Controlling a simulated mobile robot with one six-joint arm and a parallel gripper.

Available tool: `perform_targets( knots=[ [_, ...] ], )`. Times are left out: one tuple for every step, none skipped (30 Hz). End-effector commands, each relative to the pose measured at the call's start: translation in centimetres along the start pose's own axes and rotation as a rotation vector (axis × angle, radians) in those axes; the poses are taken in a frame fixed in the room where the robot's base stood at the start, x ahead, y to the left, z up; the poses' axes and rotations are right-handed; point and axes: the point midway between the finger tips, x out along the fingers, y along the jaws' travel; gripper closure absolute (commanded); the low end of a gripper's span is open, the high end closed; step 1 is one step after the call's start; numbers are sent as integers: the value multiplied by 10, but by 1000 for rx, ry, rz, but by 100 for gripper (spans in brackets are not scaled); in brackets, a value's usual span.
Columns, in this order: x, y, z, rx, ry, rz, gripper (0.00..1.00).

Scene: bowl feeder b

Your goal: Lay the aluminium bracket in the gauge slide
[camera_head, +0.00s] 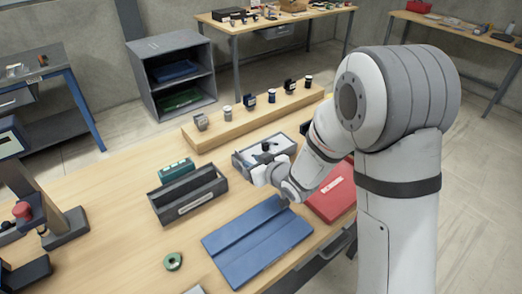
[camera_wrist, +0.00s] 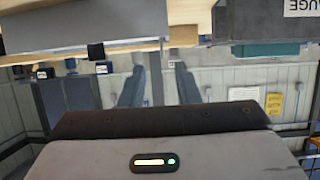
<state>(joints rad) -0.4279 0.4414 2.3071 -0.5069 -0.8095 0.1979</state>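A long dark grey tray (camera_head: 165,212) with a white label lies on the bench left of my gripper (camera_head: 256,172). In the wrist view a dark grey part (camera_wrist: 262,22) at the top right carries a label ending in "GAUGE"; it looks like the same tray. My gripper is above the bench, beside a light grey bin (camera_head: 242,158). I cannot make out the aluminium bracket in either view.
A green box (camera_head: 176,169) stands behind the tray. A wooden rail (camera_head: 238,129) with several small parts runs behind. A blue folder-like mat (camera_head: 255,240) lies in front, a red box (camera_head: 332,195) to the right, a green ring (camera_head: 173,261) front left. A press-like device (camera_head: 45,215) stands at left.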

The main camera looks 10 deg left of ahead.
Motion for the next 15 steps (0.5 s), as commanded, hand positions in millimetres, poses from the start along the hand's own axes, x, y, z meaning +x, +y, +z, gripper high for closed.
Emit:
perform_targets(
  knots=[
    [4, -3, 0, 0, 8, -11, 71],
    [7, -4, 0, -1, 12, -15, 71],
    [11, -5, 0, -1, 13, -18, 71],
    [14, -6, 0, -1, 13, -19, 71],
    [17, -6, -1, -1, 14, -19, 71],
    [21, -6, -1, -1, 14, -19, 71],
    [24, -6, -1, -1, 13, -18, 71],
    [27, -6, -1, 0, 13, -18, 71],
    [30, -6, -2, -1, 14, -17, 71],
    [32, -5, -2, -1, 14, -17, 71],
    [34, -5, -3, -1, 13, -17, 71],
    [38, -5, -4, -1, 13, -17, 71],
    [42, -4, -5, -1, 14, -17, 71],
    [46, -4, -6, -1, 13, -18, 71],
    [52, -4, -8, -1, 13, -18, 71]
  ],
)
